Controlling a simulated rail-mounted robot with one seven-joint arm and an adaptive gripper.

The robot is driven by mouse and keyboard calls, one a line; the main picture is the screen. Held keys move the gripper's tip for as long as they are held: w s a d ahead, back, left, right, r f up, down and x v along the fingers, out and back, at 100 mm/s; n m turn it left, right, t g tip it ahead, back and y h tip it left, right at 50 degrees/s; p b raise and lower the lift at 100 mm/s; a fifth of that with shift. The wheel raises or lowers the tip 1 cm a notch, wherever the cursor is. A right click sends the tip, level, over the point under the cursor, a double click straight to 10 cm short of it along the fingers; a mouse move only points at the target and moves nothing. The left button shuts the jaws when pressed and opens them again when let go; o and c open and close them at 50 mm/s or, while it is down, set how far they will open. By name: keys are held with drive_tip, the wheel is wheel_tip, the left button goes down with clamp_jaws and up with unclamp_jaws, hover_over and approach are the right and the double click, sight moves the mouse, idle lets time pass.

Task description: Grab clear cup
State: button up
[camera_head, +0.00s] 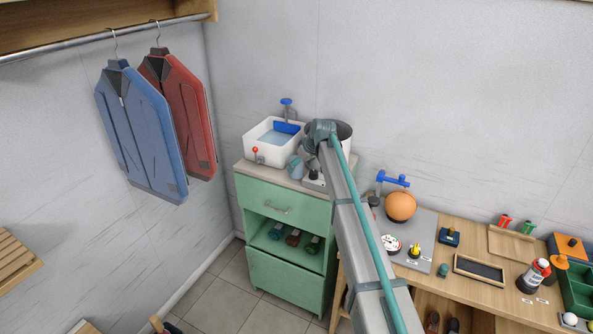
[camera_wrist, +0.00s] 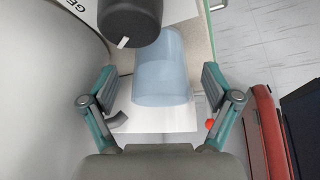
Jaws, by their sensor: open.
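The clear cup (camera_wrist: 163,68) is a pale blue see-through vessel in the upper middle of the wrist view. My gripper (camera_wrist: 158,88) is open, with one teal-and-grey finger on each side of the cup's near end. Neither finger visibly touches it. In the head view, my gripper (camera_head: 309,153) is over the cabinet top, partly hidden by my arm. A small blue-grey shape beside it there looks like the cup (camera_head: 295,167), but I cannot clearly separate it from the finger.
A round grey vessel (camera_head: 344,131) is behind my arm.

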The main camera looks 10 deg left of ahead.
sight(296, 169)
drive_tip(key=p+x, duration=0.1)
drive_tip(key=x, duration=0.3)
drive_tip(key=shift+w+a, duration=0.1)
drive_tip(key=shift+a, duration=0.05)
drive_tip(key=shift+r, duration=0.1)
drive_tip(key=c, duration=1.4)
drive_tip(key=shift+r, duration=0.15)
